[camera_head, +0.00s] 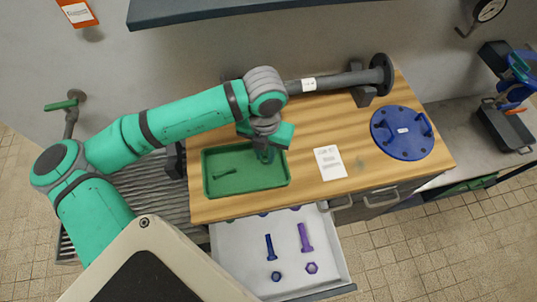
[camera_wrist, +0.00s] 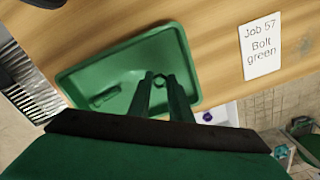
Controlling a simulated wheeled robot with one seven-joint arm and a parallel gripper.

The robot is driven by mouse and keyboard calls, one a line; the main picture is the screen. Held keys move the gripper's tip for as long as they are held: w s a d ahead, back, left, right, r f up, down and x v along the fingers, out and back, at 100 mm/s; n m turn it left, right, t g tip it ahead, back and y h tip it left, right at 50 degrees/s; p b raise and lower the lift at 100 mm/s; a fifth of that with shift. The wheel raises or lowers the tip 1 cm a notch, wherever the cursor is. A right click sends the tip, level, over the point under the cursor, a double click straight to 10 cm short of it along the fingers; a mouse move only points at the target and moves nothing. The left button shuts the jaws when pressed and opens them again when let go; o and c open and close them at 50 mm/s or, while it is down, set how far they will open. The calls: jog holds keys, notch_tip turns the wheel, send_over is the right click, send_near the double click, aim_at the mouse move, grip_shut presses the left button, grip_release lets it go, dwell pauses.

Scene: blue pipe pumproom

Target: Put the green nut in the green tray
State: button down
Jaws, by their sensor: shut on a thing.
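The green tray (camera_head: 240,186) sits on the left part of the wooden bench top, and it fills the middle of the wrist view (camera_wrist: 135,62). A green bolt (camera_head: 222,174) lies in it; the bolt also shows in the wrist view (camera_wrist: 104,97). My gripper (camera_head: 265,156) is over the tray's right back part. In the wrist view its fingers (camera_wrist: 160,77) are shut on the green nut (camera_wrist: 160,82), which is held at the fingertips with the tray behind it. The nut's height above the tray floor is hard to tell. In the head view the nut is hidden.
An open drawer (camera_head: 232,262) below holds blue and purple bolts and nuts. A card (camera_head: 330,163) reading "Job 57 Bolt green" lies right of the tray. A blue flange (camera_head: 402,140) and a grey pipe (camera_head: 335,81) are on the bench. Bare wood lies between card and flange.

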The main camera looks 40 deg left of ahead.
aim_at(265, 157)
notch_tip(265, 157, down, 3)
jog(key=shift+a+r, duration=0.1)
jog(key=shift+r, duration=0.1)
jog(key=shift+w+f, duration=0.1)
jog(key=shift+f, duration=0.2)
jog(key=shift+d, duration=0.25)
jog(key=shift+f, duration=0.15)
jog(key=c, duration=1.6)
grip_release()
jog(key=shift+a, duration=0.15)
